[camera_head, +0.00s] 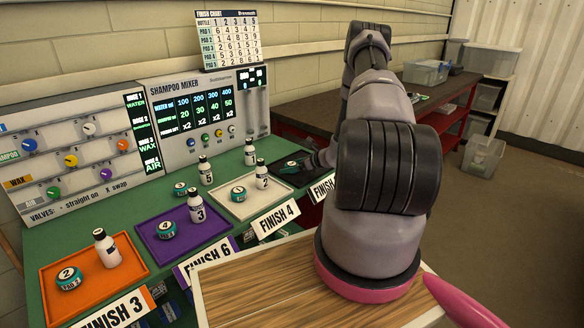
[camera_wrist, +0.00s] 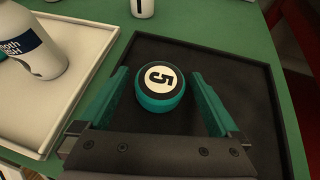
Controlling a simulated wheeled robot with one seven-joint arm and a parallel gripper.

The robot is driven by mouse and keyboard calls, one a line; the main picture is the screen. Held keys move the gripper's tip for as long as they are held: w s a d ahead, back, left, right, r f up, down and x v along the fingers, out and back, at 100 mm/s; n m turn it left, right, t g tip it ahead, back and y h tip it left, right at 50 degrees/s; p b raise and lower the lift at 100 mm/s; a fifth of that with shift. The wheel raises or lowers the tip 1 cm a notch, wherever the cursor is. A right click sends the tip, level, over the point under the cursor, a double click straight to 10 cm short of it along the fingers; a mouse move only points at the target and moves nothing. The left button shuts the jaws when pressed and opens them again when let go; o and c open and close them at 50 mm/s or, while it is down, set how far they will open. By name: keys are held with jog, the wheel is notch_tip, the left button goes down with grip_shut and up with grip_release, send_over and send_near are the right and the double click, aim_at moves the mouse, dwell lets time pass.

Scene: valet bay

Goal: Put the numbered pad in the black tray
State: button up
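A round teal pad marked 5 (camera_wrist: 160,88) lies in the black tray (camera_wrist: 235,75), number side up. My gripper (camera_wrist: 160,93) is open above the tray, with one teal finger on each side of the pad and a visible gap to both. In the head view the black tray (camera_head: 276,168) is at the right end of the row of trays, partly hidden by my arm. My gripper is mostly hidden behind my arm there.
A white tray (camera_head: 246,209) with a pad and a bottle is left of the black tray. A purple tray (camera_head: 153,241) and an orange tray (camera_head: 62,270) stand further left. A bottle (camera_head: 250,152) stands behind the black tray. The shampoo mixer (camera_head: 200,117) backs the table.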

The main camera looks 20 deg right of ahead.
jog(key=shift+r, duration=0.25)
jog(key=v, duration=1.2)
jog(key=shift+f, duration=0.15)
jog(key=s+a+r+n+g+y, duration=0.1)
jog(key=s+a+r+n+g, duration=0.1)
jog(key=a+r+n, duration=0.5)
jog(key=s+a+r+n+g, duration=0.15)
jog(key=a+r, duration=0.35)
jog(key=r, duration=0.6)
jog(key=s+a+r+n+g+y, duration=0.1)
jog(key=s+a+r+n+g, duration=0.1)
jog(key=a+r+n, duration=0.55)
jog(key=s+a+r+n+h, duration=0.1)
jog(key=s+r+n+h, duration=0.1)
jog(key=s+r, duration=0.4)
jog(key=s+a+r+n+t+h, duration=0.1)
jog(key=s+r+n, duration=0.3)
jog(key=s, duration=0.5)
jog(key=s+a+r+n+t+h, duration=0.1)
jog(key=s+a+r+n+h, duration=0.1)
jog(key=s+r, duration=0.5)
jog(key=shift+s+r+n+h, duration=0.2)
jog(key=shift+r+n+h, duration=0.4)
jog(key=shift+n, duration=0.3)
